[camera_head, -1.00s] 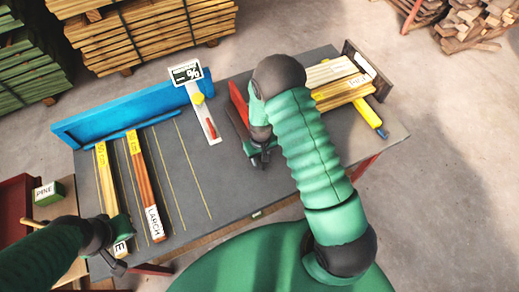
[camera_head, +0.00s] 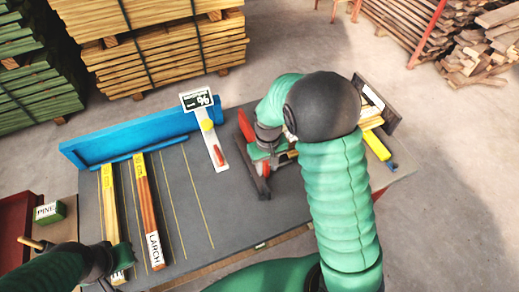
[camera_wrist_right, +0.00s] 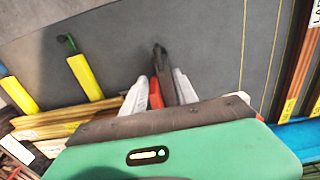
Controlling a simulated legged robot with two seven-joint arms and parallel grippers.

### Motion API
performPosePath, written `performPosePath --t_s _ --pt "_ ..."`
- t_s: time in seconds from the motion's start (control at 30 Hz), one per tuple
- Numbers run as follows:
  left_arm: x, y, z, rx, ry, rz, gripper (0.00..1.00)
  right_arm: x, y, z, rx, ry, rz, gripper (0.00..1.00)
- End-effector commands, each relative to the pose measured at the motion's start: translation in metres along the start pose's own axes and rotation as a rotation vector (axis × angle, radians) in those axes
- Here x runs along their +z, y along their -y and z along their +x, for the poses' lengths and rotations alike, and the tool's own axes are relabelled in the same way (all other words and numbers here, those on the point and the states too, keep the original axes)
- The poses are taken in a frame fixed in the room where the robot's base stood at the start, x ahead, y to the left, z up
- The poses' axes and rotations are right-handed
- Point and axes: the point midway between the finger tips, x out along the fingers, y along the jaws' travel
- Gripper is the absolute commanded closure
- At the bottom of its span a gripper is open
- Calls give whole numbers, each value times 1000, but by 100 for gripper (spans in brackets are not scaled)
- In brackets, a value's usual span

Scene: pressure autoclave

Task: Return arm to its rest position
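My right arm (camera_head: 340,205) reaches over the bench in the head view, its dark elbow bent high.
A PINE box (camera_head: 48,212) is left. Timber stacks (camera_head: 150,45) stand behind.

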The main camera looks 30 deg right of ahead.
Motion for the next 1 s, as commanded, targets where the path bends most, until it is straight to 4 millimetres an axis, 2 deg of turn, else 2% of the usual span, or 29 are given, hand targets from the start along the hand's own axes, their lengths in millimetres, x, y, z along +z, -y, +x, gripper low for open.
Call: performPosePath --t_s 0.13,0.23,0.43,0.5,0.57,1.0 --pt "0 0 1 0 0 0 100 1 1 0 -1 -3 -1 65" --pt "2 0 8 0 0 0 100 14 12 -6 -6 -36 -13 65" --pt "7 0 29 0 1 0 100 79 45 -23 -14 -175 -79 65" --pt "8 0 32 0 0 0 100 97 51 -25 -15 -210 -96 65" --pt "8 0 33 0 0 0 100 106 54 -26 -14 -228 -108 65" --pt "7 0 32 0 0 0 100 109 55 -27 -14 -232 -111 65"
